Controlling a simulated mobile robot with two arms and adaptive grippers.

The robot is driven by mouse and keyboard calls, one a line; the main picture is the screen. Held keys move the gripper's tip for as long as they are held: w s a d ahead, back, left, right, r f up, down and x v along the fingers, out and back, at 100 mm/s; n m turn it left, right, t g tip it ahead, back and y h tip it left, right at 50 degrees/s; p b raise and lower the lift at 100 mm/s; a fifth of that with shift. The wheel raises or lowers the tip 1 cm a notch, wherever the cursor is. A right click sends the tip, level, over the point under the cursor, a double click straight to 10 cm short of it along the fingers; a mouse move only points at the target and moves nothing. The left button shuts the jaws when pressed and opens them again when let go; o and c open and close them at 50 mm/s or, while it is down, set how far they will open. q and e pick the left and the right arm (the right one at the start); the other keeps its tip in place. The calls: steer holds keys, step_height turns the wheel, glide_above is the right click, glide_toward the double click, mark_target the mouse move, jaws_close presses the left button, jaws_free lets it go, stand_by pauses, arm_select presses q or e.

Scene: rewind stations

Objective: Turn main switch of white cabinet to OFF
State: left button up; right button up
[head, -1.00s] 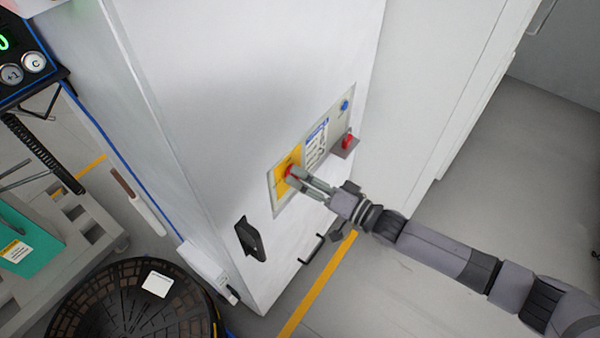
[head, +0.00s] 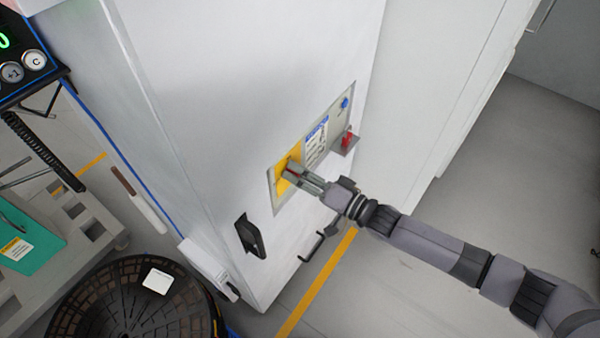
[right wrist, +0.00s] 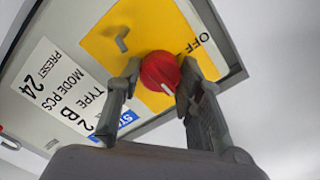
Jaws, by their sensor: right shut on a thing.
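The white cabinet (head: 215,90) stands in the middle of the head view, with a control panel on its front. Its main switch is a red round knob (right wrist: 160,70) on a yellow plate (right wrist: 108,45), which also shows in the head view (head: 279,184). The word OFF (right wrist: 206,45) is printed on the plate, to the upper right of the knob in the right wrist view. A white mark shows at the knob's lower edge. My right gripper (right wrist: 160,78) is shut on the knob, one finger on each side. In the head view the gripper (head: 290,172) largely hides the knob. My left gripper is not in view.
A small grey shelf (head: 345,151) with a red object (head: 347,137) juts from the panel's right end. A black handle (head: 249,238) is below left of the panel. A black round reel (head: 130,310) stands at lower left. Grey floor is clear at right.

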steer(key=shift+c, duration=1.3)
steer(key=shift+n, duration=0.3)
steer(key=n, duration=0.3)
steer(key=shift+f+b, duration=0.1)
steer(key=shift+b, duration=0.25)
steer(key=n, duration=0.5)
steer(key=n+b, duration=0.1)
steer(key=n, duration=0.3)
steer(key=shift+n, duration=0.3)
steer(key=n, duration=0.4)
steer(key=shift+n+b, duration=0.3)
steer(key=shift+b, duration=0.1)
